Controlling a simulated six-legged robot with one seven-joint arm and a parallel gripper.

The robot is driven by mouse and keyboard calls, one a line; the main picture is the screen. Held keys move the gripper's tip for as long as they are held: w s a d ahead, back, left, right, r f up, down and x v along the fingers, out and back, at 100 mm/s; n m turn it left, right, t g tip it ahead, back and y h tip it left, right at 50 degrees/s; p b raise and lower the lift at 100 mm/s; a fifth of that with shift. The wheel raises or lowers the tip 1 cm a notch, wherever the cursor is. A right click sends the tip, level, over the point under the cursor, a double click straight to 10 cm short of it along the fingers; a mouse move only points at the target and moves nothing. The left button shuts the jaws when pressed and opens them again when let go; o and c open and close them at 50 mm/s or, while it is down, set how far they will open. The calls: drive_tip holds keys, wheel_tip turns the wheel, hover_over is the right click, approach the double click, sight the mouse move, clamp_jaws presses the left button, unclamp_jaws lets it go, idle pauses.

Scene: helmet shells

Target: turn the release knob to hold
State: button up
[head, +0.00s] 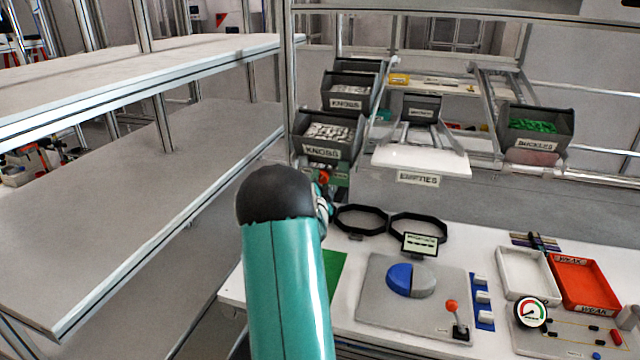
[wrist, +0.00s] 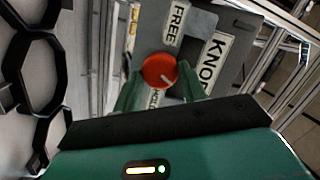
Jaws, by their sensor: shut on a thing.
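KNOBS bins (head: 328,137) stand behind my arm. The white bench (head: 335,298) to the right carries black frames (head: 418,228), a grey board (head: 375,300) with a blue and grey disc, and white and red trays (head: 584,283). Steel shelves (head: 130,190) fill the left.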

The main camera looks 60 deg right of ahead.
drive_tip(key=shift+f+m, duration=0.1)
drive_tip(key=shift+m, duration=1.3)
drive_tip(key=o, duration=1)
drive_tip(key=shift+c, duration=0.2)
drive_tip(key=v, duration=1.4)
drive_tip(key=shift+f, duration=0.4)
drive_tip(key=shift+d, duration=0.15)
